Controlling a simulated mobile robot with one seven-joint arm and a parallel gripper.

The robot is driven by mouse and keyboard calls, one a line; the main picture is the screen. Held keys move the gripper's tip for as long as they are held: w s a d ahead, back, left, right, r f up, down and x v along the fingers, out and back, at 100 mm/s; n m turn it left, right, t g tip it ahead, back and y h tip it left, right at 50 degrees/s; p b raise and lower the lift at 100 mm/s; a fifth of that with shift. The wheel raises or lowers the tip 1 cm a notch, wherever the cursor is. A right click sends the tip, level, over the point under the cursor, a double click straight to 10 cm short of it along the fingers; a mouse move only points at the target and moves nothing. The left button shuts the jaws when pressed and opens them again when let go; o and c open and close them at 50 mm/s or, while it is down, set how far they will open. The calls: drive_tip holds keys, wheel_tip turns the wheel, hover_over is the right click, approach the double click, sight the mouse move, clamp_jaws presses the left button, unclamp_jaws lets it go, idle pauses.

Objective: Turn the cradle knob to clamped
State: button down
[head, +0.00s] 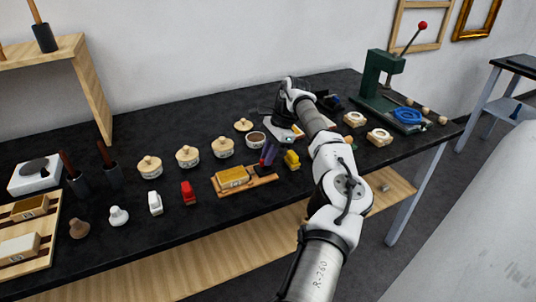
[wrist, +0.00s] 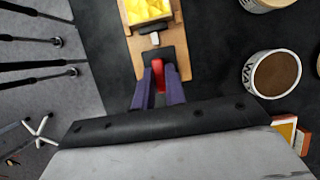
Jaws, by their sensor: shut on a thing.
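The cradle is a wooden board (head: 258,183) lying on the black bench, with a gold-yellow fragment (head: 232,176) on it. In the wrist view the cradle's wooden edge (wrist: 178,37) and the fragment (wrist: 150,11) show at the top. A small pale block and a dark plate lie between the fragment and my gripper. My gripper (wrist: 159,76) is at the cradle's near end in that view, its purple fingers shut on the red knob (wrist: 158,71). The fingers hide part of the knob, so its setting cannot be read. In the head view my gripper (head: 268,156) is above the cradle's right end.
An open tub of brown stuff (head: 256,139) stands close behind the gripper; it also shows in the wrist view (wrist: 276,76). A yellow object (head: 291,160) stands just right of the cradle. Several lidded pots, a red object (head: 188,193) and a white one (head: 155,203) stand left.

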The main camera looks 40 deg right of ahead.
idle(0.3)
drive_tip(key=c, duration=1.4)
unclamp_jaws()
drive_tip(key=shift+c, duration=0.2)
drive_tip(key=shift+r, duration=0.15)
